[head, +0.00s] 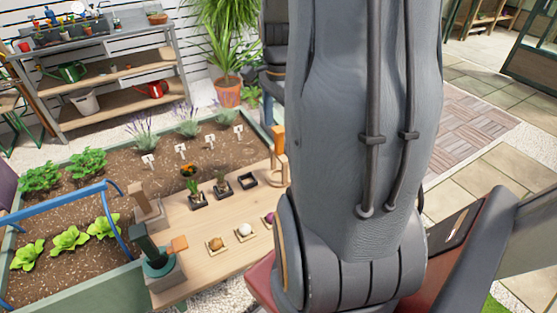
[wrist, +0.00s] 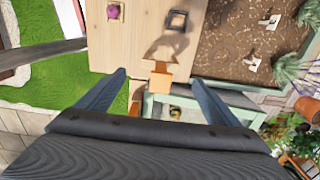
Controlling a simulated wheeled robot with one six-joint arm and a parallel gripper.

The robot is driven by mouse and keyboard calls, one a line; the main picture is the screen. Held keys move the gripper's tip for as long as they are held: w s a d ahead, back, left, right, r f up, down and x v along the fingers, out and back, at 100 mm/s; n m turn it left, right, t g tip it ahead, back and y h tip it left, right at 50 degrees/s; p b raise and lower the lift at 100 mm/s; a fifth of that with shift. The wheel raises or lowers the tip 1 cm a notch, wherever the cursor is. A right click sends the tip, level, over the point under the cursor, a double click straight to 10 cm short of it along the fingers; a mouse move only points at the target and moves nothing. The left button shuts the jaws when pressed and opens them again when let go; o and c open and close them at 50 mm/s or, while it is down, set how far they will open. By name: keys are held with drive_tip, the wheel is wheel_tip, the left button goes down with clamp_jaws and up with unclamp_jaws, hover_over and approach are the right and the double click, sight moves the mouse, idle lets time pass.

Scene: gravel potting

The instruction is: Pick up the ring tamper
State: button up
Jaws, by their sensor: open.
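An orange-handled tool with a tan, loop-like body, which looks like the ring tamper (head: 278,137), stands at the far right of the wooden table, partly hidden by my arm in the head view. In the wrist view, an orange piece, apparently its handle (wrist: 160,80), shows between the fingers near the table edge. My gripper (wrist: 159,77) is open, with one finger on each side of that orange piece and a clear gap to both. I cannot tell how far below the fingertips the handle is.
The table (head: 185,222) also holds a green-handled tool with a teal ring (head: 158,266), a brown-grey tool on a block (head: 146,212), a black square frame (head: 247,181) and small potted plants. A soil bed (head: 95,175) lies behind it.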

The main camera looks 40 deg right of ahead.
sight(279, 147)
drive_tip(key=shift+f+p, duration=0.85)
drive_tip(key=shift+f, duration=2.7)
drive_tip(key=shift+c, duration=0.4)
drive_tip(key=c, duration=1.1)
